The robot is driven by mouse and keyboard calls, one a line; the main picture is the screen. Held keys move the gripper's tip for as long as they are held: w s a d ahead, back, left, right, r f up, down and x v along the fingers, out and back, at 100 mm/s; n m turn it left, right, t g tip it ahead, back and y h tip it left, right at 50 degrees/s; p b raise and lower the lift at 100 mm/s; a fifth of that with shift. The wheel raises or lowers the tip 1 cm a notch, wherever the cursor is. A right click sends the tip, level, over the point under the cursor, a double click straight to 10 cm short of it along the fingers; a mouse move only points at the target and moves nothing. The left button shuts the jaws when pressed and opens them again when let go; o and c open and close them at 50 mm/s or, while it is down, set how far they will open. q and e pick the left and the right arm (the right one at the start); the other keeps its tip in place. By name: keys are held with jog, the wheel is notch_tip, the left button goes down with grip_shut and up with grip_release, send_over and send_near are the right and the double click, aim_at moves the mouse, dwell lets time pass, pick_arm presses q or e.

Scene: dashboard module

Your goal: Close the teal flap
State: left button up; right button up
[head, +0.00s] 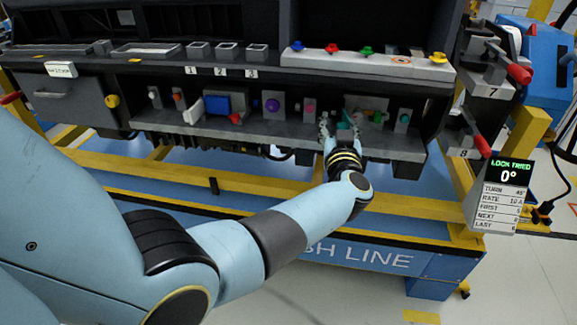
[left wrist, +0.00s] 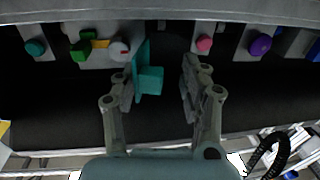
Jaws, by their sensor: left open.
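The teal flap (head: 346,119) is on the lower shelf of the dashboard module, right of the middle. In the left wrist view the teal flap (left wrist: 141,62) stands out from a grey plate, with a teal block on its side. My left gripper (head: 341,130) reaches the shelf front at the flap. In the left wrist view my left gripper (left wrist: 158,82) is open, and the flap with its block is between the fingers, close to the picture-left finger. Whether that finger touches it, I cannot tell. My right gripper is not in view.
Beside the flap are a green knob (left wrist: 81,51), a white-and-red knob (left wrist: 119,49) and a pink knob (left wrist: 204,43). A purple knob (head: 272,105) and a blue block (head: 212,103) are further left on the shelf. A display (head: 508,172) reads LOCK TRIED 0°.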

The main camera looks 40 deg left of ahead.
pick_arm(q)
jog(key=s+a+m+t+h+b, duration=0.1)
jog(key=s+m+t+h+b, duration=0.4)
jog(key=s+h, duration=0.45)
jog(key=s+d+f+m+g+h+b, duration=0.1)
jog(key=s+f+g+b, duration=0.1)
jog(key=f, duration=0.7)
jog(key=s+d+f+m+g+h+b, duration=0.1)
jog(key=s+f+b, duration=0.3)
jog(key=f, duration=0.4)
jog(key=s+d+f+m+g+h+b, duration=0.1)
jog(key=s+f+m+g+b, duration=0.1)
jog(key=f, duration=0.7)
jog(key=shift+s+d+f+m+g+b, duration=0.3)
jog(key=shift+s+g+b, duration=0.35)
jog(key=shift+g+b, duration=0.2)
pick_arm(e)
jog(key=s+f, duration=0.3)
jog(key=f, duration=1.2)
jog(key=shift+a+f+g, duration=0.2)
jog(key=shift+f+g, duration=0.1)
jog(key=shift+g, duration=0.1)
pick_arm(q)
jog(key=shift+a, duration=0.1)
